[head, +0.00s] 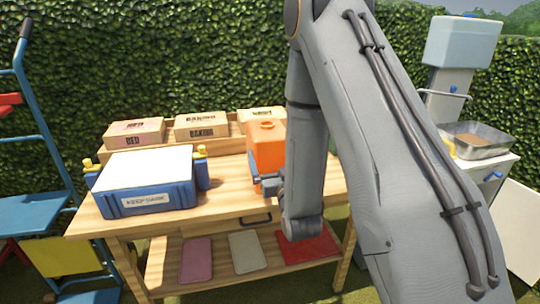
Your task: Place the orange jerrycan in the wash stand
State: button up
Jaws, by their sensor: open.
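The orange jerrycan (266,139) stands upright on the wooden table (237,194), right of the blue cooler box. My gripper (262,184) is at the front of the jerrycan's lower part, with its jaws open. The view does not show clearly whether the jaws reach around the can. My arm hides the jerrycan's right side. The wash stand (500,160) is at the right, with a light blue tank (462,42), a tap and a metal basin (478,139) on a white cabinet.
A blue and white cooler box (147,183) stands on the table's left. Several labelled boxes (202,127) line the back. Coloured mats (247,252) lie on the lower shelf. A blue hand truck (35,145) is at far left. A hedge (170,50) closes the back.

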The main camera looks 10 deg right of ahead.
jog(key=shift+w+r, duration=0.15)
jog(key=shift+w, duration=0.4)
jog(key=w+p, duration=0.1)
jog(key=w, duration=0.5)
jog(key=shift+w+r, duration=0.2)
jog(key=shift+r, duration=0.25)
jog(key=c, duration=1.1)
